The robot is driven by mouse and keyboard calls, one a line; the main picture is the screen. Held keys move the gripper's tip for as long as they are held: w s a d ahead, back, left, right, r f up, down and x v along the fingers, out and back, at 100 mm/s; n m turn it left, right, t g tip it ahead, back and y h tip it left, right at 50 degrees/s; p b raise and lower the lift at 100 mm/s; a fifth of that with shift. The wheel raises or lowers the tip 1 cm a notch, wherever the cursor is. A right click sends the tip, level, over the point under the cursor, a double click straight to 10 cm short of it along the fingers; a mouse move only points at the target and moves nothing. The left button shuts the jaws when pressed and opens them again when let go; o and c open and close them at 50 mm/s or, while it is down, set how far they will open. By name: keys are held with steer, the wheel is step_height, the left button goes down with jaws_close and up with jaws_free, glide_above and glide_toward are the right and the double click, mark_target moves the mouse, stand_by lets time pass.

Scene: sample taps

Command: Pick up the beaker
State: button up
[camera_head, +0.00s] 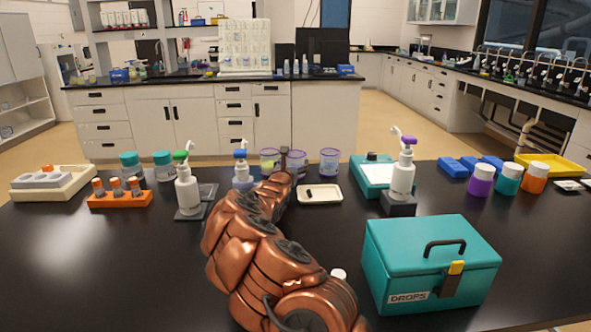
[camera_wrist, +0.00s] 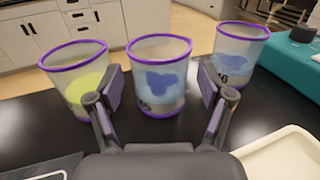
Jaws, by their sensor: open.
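Three clear beakers with purple rims stand in a row in the wrist view. The left beaker (camera_wrist: 75,88) shows yellow-green, while the middle beaker (camera_wrist: 160,52) and right beaker (camera_wrist: 246,45) show blue patches. In the head view, the left beaker (camera_head: 266,157) and right beaker (camera_head: 329,162) flank the middle one, which is partly hidden by my arm. My gripper (camera_wrist: 162,98) is open and empty, its fingers on either side of the middle beaker in the picture. I cannot tell whether they touch it. It also shows small in the head view (camera_head: 291,152).
A cream tray (camera_head: 320,201) lies close to the right of my gripper. A teal box (camera_head: 428,265) occupies the right front. The dark table (camera_head: 100,265) is clear at left front.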

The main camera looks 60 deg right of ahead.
steer(key=shift+x, duration=1)
steer(key=shift+p+x, duration=0.35)
steer(key=shift+x, duration=0.4)
steer(key=shift+f, duration=0.1)
steer(key=c, duration=1)
